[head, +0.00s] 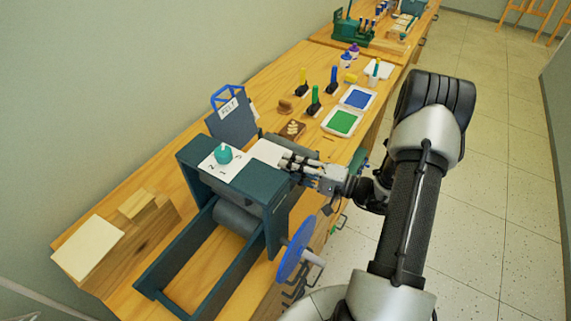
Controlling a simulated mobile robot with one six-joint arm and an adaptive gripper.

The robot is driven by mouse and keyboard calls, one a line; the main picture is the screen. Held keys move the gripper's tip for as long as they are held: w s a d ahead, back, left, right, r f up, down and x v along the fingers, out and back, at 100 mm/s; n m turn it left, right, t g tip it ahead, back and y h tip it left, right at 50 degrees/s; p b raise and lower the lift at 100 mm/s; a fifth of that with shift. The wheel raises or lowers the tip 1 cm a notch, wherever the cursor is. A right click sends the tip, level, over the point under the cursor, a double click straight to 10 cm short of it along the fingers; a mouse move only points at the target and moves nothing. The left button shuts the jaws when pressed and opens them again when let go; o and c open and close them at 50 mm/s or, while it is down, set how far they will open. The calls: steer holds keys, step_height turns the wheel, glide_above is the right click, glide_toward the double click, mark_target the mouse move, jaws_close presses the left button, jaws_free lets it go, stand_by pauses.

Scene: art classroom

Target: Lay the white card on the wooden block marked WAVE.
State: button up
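The white card (267,151) shows just behind the top of the green press, with its right edge at my fingertips. My gripper (287,160) is at that edge, its fingers pointing left. The fingers are too small and overlapped to show whether they are closed on the card. I cannot tell whether the card rests on something or hangs free.
The green press (255,182) with a blue handwheel (296,248) stands in front of the card. A FELT-labelled holder (233,122) stands behind it. Green (342,121) and blue (357,97) ink trays lie right of the block. Rollers and bottles stand farther back.

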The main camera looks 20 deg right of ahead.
steer(key=p+v, duration=0.1)
steer(key=v, duration=0.9)
steer(key=shift+s+d+p, duration=0.2)
steer(key=shift+p, duration=0.1)
